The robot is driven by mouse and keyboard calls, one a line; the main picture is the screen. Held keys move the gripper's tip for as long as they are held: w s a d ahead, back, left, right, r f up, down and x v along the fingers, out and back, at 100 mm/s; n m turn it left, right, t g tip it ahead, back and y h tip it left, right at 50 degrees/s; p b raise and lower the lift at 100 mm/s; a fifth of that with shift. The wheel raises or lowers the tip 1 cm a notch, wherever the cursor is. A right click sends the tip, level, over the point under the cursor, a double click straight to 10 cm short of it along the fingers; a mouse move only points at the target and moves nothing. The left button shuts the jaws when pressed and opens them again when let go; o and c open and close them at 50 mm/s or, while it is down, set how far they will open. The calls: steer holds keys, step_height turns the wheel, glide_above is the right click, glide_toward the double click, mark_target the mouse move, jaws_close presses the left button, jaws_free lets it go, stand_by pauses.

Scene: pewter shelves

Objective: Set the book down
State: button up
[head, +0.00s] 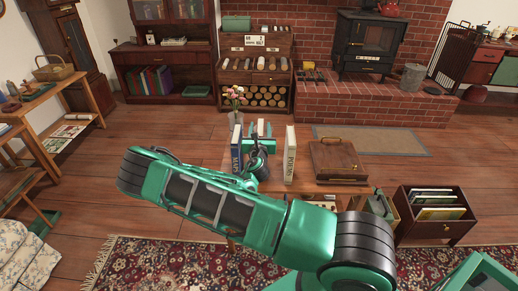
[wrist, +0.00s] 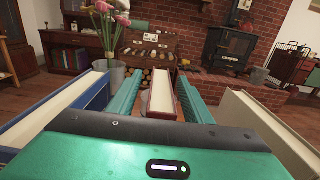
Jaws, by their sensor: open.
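A book with a red-brown cover and pale pages (wrist: 162,97) stands upright between the two green fingers of my gripper (wrist: 160,88). The fingers are open, with a gap on each side of the book. In the head view my gripper (head: 259,143) is over the small wooden table (head: 303,172), and the arm and gripper hide most of this book. A blue book marked MAPS (head: 237,149) stands to the left of my gripper. A cream book marked POEMS (head: 290,154) stands to its right. The bottom of the red-brown book is hidden.
A wooden box with a handle (head: 338,160) sits on the table right of the cream book. Pink and white flowers (wrist: 120,20) stand in a metal vase (wrist: 110,76) behind the blue book. A crate of records (head: 434,228) is on the floor at right.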

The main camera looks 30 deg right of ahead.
steer(key=shift+w+d, duration=0.15)
steer(key=shift+w, duration=0.05)
jaws_close()
stand_by(1.3)
